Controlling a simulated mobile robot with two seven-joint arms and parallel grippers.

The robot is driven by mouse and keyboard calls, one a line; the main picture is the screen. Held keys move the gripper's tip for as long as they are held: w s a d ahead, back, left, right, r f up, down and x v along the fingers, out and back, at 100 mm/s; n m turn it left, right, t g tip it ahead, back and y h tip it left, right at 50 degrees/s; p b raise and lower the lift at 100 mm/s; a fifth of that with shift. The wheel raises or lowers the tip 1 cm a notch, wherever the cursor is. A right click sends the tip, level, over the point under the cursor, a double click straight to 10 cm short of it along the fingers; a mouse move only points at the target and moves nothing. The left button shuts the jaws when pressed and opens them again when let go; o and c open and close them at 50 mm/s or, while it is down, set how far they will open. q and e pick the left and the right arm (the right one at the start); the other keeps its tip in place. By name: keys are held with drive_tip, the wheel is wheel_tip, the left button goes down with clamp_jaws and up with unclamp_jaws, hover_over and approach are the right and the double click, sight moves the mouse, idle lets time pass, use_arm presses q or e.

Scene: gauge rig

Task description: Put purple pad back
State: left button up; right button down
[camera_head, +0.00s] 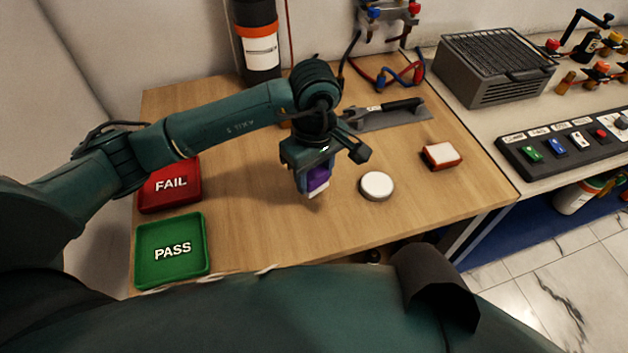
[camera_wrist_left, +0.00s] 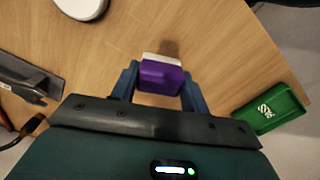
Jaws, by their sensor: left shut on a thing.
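The purple pad (camera_head: 318,178) is a small purple block with a white face at its lower end. It is held in my left gripper (camera_head: 312,182), which is shut on it over the middle of the wooden table. In the left wrist view the purple pad (camera_wrist_left: 161,77) sits between the two blue fingers of my left gripper (camera_wrist_left: 160,88), with its white side facing away from the wrist. I cannot tell how far the pad is above the wood. My right gripper does not show in either view.
A white round disc (camera_head: 376,186) and a red and white block (camera_head: 441,155) are right of my left gripper. A red FAIL tray (camera_head: 170,187) and a green PASS tray (camera_head: 171,250) are at left. A wrench lies on a grey holder (camera_head: 410,117) behind. The front middle wood is clear.

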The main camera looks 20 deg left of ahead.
sight(314, 184)
use_arm(q)
wheel_tip(314, 184, down, 3)
drive_tip(key=shift+f, duration=0.35)
drive_tip(key=o, duration=1)
drive_tip(key=shift+r, duration=0.15)
drive_tip(key=shift+c, duration=0.2)
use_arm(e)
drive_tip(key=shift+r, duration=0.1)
use_arm(q)
drive_tip(key=shift+r, duration=0.55)
wheel_tip(314, 184, up, 10)
drive_tip(key=shift+f+b, duration=0.1)
drive_tip(key=shift+b, duration=0.6)
drive_tip(key=shift+r, duration=0.7)
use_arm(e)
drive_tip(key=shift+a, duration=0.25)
